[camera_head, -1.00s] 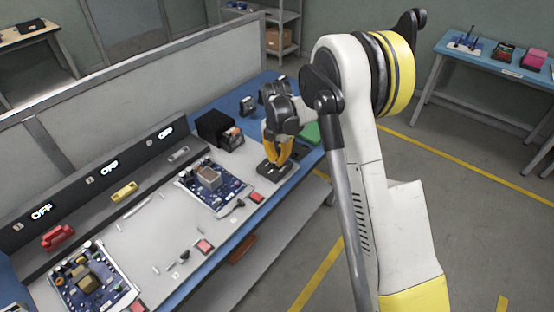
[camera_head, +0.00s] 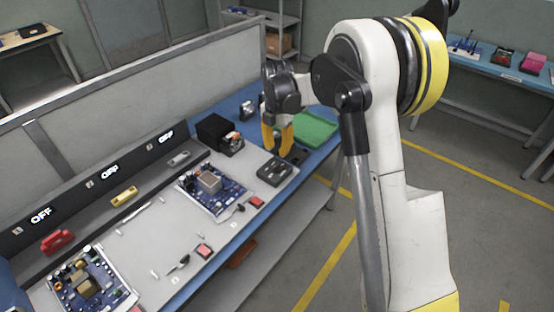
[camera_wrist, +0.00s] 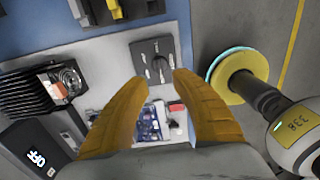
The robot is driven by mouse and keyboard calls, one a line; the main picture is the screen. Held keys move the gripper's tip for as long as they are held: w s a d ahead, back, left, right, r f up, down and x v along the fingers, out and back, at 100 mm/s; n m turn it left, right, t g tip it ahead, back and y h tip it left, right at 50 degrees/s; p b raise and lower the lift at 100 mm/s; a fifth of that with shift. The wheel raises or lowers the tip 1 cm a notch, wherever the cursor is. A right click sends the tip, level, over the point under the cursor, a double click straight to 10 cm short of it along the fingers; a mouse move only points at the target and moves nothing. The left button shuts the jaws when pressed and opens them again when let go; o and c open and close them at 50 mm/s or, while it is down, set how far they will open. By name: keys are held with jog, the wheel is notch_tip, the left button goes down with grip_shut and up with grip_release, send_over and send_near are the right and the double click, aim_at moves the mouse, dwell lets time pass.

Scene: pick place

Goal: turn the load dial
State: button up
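My gripper (camera_head: 277,150) has two orange fingers and hangs above the far end of the bench. In the wrist view the fingertips (camera_wrist: 160,77) are apart with nothing between them. A dark square block (camera_head: 274,171) with small pale details on top lies on the grey mat just below my gripper. It also shows in the wrist view (camera_wrist: 153,60), beyond the fingertips and apart from them. A black finned box (camera_head: 213,130) stands left of the gripper, with a round metallic part (camera_wrist: 70,78) on its face. I cannot tell for certain which part is the load dial.
A green tray (camera_head: 316,131) lies behind the gripper. Circuit boards (camera_head: 214,190) and red pieces (camera_head: 204,251) lie on the mat. A shelf with "OFF" displays (camera_head: 110,172) runs along the left. A partition (camera_head: 130,85) stands behind the bench.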

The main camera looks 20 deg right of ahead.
jog(key=shift+r, duration=2.35)
